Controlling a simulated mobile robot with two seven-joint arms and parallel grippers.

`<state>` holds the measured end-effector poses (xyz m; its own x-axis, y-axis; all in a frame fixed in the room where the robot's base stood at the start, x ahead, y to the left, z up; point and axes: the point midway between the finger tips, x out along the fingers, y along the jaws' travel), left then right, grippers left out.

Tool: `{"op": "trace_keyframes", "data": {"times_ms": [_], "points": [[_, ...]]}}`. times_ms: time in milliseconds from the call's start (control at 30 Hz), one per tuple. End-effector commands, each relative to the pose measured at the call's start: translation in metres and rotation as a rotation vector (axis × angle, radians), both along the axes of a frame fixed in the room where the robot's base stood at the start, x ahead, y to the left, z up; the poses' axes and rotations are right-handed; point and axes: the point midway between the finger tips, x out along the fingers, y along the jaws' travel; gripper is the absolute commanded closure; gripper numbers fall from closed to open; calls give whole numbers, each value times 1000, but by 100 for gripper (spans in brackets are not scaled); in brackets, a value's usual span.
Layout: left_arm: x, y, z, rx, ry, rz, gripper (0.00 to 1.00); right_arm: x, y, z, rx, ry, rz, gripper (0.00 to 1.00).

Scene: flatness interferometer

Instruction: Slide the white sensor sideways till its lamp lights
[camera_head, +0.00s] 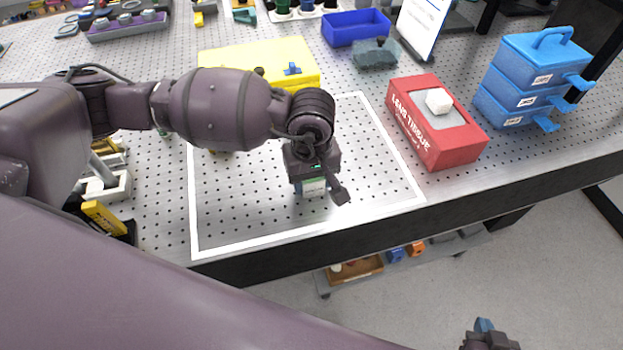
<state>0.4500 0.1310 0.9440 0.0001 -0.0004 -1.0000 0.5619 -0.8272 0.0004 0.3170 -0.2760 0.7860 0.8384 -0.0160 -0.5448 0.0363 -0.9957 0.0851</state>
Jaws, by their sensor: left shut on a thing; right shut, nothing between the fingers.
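My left gripper (314,178) points down at the perforated table top, inside a white-outlined rectangle. It is shut on a small pale block, which looks like the white sensor (313,187). Only a part of the block shows below the gripper; the wrist and hand hide the rest. A small green glow shows on the dark hand just above it. I cannot tell a lamp on the sensor itself, nor whether it is lit. My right gripper (487,334) is at the bottom right edge, over the floor in front of the table, shut and empty, partly cut off by the frame.
A red lens tissue box (437,122) stands right of the outlined area, with blue stacked drawers (530,80) beyond it. A yellow case (260,62) and blue bin (355,27) are behind. The outlined area right of my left gripper is clear. The table's front edge (420,215) is near.

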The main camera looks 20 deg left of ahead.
Motion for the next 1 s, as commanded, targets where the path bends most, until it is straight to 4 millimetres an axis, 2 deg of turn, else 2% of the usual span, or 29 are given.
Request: {"op": "trace_keyframes", "data": {"times_ms": [267,300,500,800,1000], "points": [[1,0,1,0,-1,0,84,7,1,4,0,-15,4,100],[1,0,1,0,-1,0,50,8,1,4,1,-16,5,100],[0,0,1,-1,-1,0,21,10,1,5,0,-19,6,100],[1,0,2,-1,-1,0,21,4,0,2,0,-9,2,100],[1,-1,24,-2,-4,-1,21,-1,0,0,-1,0,-1,100]]}}
